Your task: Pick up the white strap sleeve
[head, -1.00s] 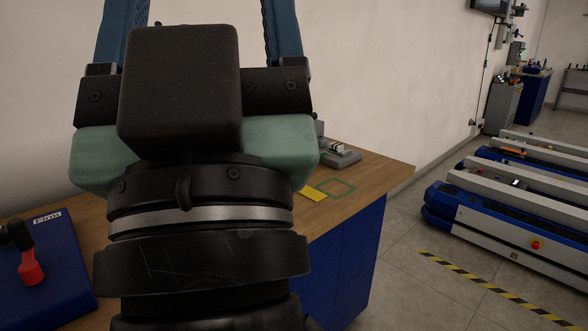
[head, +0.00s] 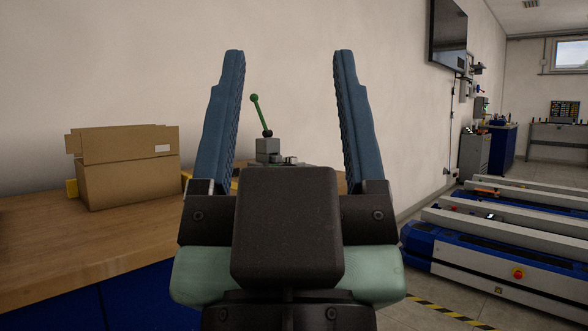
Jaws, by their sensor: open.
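My gripper (head: 289,62) is open, with its two blue ribbed fingers pointing up and wide apart. It fills the middle of the head view and nothing is between the fingers. I cannot make out a white strap sleeve in this view. My gripper and wrist hide part of the wooden workbench (head: 60,245) behind them.
An open cardboard box (head: 125,180) stands on the bench at the left. A grey device (head: 268,150) with a green lever stands at the back, between the fingers in the picture. Blue and grey lift carts (head: 490,255) stand on the floor at the right.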

